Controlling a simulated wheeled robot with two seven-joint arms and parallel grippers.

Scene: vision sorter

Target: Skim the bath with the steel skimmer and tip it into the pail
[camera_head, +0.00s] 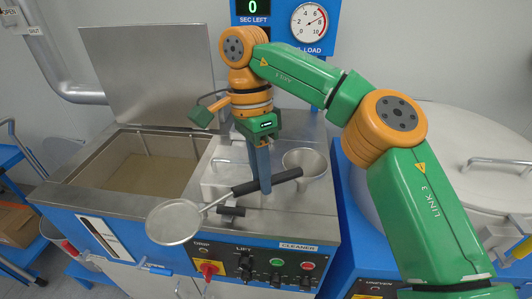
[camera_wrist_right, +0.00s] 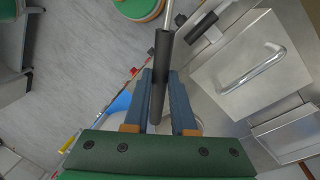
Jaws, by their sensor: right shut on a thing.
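My right gripper (camera_head: 265,186) is shut on the black handle of the steel skimmer (camera_head: 174,222). The skimmer's round, flat head hangs out to the left, over the front edge of the machine and its control panel. In the right wrist view the dark handle (camera_wrist_right: 160,75) sits between the fingers. The bath (camera_head: 145,172) is an open rectangular steel tank with brownish liquid, left of the gripper, its lid raised behind. A tapered steel vessel (camera_head: 307,164), possibly the pail, stands right of the gripper, partly hidden by the handle. My left gripper is not in view.
A steel cover with a bar handle (camera_wrist_right: 252,65) lies beside the bath. A control panel (camera_head: 265,266) with knobs and a red switch runs along the front. A large round lid (camera_head: 480,150) is at right. The raised lid (camera_head: 150,75) stands behind the bath.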

